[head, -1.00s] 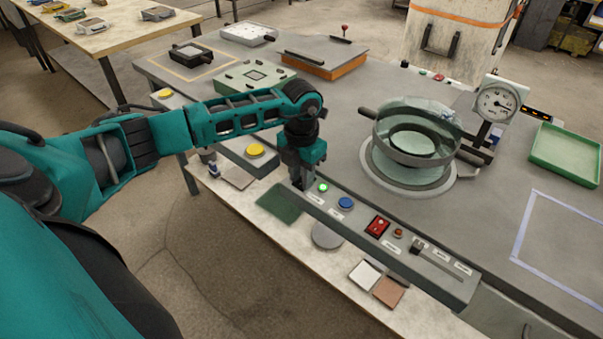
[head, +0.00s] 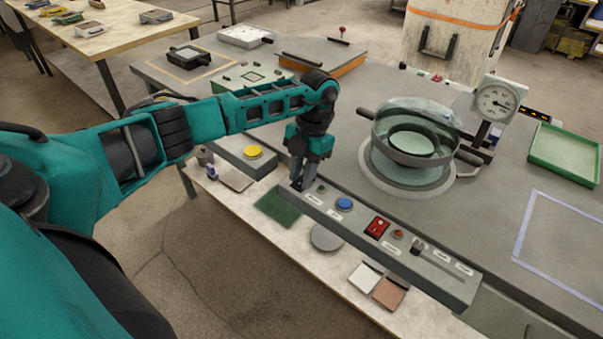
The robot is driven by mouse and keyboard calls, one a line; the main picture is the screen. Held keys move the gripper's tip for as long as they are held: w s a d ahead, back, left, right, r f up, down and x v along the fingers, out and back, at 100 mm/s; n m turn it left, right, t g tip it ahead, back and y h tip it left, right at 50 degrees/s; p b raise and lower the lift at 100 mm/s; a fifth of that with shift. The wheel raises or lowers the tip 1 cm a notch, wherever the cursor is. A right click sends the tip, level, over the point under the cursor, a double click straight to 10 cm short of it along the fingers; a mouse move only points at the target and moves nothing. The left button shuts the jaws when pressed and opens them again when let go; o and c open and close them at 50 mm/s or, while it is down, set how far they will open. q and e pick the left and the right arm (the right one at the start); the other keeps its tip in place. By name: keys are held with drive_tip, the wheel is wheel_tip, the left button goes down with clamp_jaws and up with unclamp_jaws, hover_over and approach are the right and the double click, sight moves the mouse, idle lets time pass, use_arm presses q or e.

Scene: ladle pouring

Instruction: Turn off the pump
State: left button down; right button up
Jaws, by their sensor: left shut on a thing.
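A long grey control panel (head: 430,275) runs along the front edge of the bench. My left gripper (head: 297,183) points down at the panel's left end, shut on a small control there that its fingers hide. Just right of the fingers is a small round green light (head: 321,188), now dull and dark. Further right on the panel are a blue button (head: 344,204), a red switch (head: 376,227), a small red-brown button (head: 397,234) and a dark slider knob (head: 417,245). The panel labels are too small to read. My right gripper is not in view.
A glass-walled round vessel (head: 414,145) with side handles stands behind the panel, beside a dial gauge (head: 495,103). A yellow button (head: 253,151) sits on a separate grey box at left. A green tray (head: 565,152) lies at right.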

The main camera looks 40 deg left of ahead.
use_arm(q)
drive_tip(key=c, duration=0.9)
unclamp_jaws()
drive_tip(key=shift+r, duration=0.1)
drive_tip(key=v, duration=1.2)
drive_tip(key=shift+w+r, duration=0.1)
drive_tip(key=shift+r, duration=0.25)
